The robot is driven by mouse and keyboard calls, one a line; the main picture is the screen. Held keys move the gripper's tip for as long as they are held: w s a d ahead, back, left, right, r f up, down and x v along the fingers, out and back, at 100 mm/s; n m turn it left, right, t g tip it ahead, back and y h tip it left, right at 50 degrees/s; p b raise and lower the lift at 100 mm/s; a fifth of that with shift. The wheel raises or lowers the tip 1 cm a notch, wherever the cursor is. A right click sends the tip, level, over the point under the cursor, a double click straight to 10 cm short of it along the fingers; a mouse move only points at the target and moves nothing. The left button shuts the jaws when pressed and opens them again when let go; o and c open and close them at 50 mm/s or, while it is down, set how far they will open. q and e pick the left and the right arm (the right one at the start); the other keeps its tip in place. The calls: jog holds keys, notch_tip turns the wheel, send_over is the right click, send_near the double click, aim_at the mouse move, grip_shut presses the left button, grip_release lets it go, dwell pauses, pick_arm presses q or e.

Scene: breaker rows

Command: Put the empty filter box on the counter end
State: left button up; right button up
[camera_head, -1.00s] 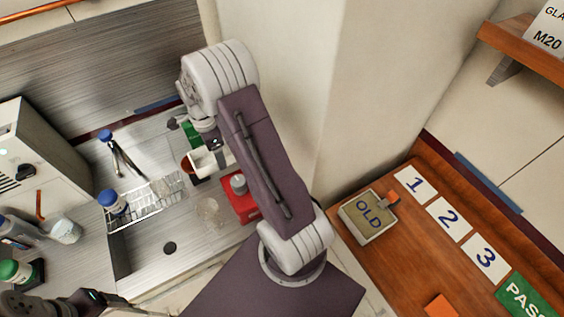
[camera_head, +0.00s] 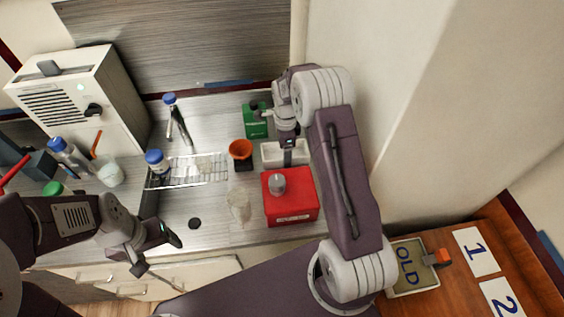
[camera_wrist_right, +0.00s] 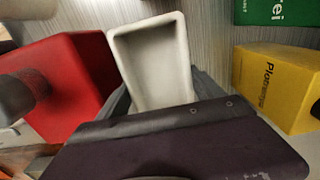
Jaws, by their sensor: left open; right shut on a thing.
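The empty filter box (camera_head: 270,154) is a small white open-topped tray at the back right of the metal counter, beside a red box. In the right wrist view the empty filter box (camera_wrist_right: 152,66) shows its bare inside. My right gripper (camera_head: 288,148) is shut on it; dark fingers show at its near end. I cannot tell whether the box touches the counter. My left gripper (camera_head: 158,256) is open and empty, low in front of the counter's front edge.
The red box (camera_head: 290,203), an orange-topped cup (camera_head: 240,154) and a green box (camera_head: 254,120) stand close around. A wire rack (camera_head: 195,172) and blue-capped bottle (camera_head: 157,163) are left. The right wrist view shows a yellow box (camera_wrist_right: 275,85). A wooden bench (camera_head: 440,300) is at right.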

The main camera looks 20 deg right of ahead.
jog(key=shift+w+f, duration=0.1)
jog(key=shift+f, duration=0.35)
jog(key=shift+a+f, duration=0.15)
jog(key=shift+f, duration=0.1)
notch_tip(320, 180, down, 3)
jog(key=shift+r, duration=0.2)
jog(key=shift+f, duration=0.4)
jog(key=o, duration=1.7)
jog(key=shift+c, duration=0.2)
